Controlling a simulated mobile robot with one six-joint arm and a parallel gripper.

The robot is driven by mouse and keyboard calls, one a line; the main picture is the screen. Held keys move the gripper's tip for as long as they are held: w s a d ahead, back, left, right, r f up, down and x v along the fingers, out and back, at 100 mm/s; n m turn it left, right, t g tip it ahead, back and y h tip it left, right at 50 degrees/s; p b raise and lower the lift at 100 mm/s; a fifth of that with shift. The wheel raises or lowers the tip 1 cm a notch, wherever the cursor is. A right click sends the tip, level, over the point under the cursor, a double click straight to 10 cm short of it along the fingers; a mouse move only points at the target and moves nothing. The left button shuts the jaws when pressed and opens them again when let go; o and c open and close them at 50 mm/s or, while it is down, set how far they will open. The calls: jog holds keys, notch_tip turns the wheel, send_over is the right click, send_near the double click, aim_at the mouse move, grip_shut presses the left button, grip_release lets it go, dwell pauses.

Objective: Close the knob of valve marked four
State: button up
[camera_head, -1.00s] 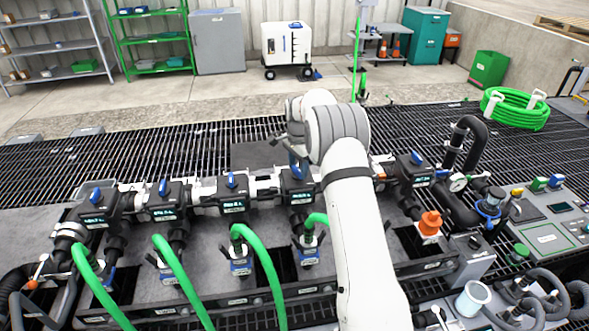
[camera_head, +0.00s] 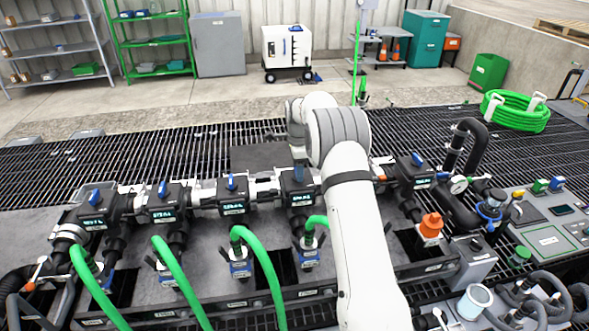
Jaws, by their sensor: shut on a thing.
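A row of black valve blocks with blue knobs runs along the pipe manifold. The fourth block from the left (camera_head: 298,197) has a lit display, too small to read; I cannot read a four on it. My gripper (camera_head: 298,166) reaches down from behind my arm and is shut on this block's blue knob (camera_head: 298,175). The fingers and much of the knob are hard to make out. The first (camera_head: 95,197), second (camera_head: 162,188) and third (camera_head: 231,183) knobs to the left are free, as is one to the right (camera_head: 417,159).
Green hoses (camera_head: 262,262) rise in front of the left valves. My arm hides part of the manifold right of the fourth valve. An orange fitting (camera_head: 431,224) and a control panel (camera_head: 549,238) are at the right. Open floor grating lies behind.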

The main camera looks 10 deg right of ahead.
jog(key=shift+r, duration=0.1)
jog(key=o, duration=1)
jog(key=shift+r+b, duration=0.45)
jog(key=shift+r, duration=3.4)
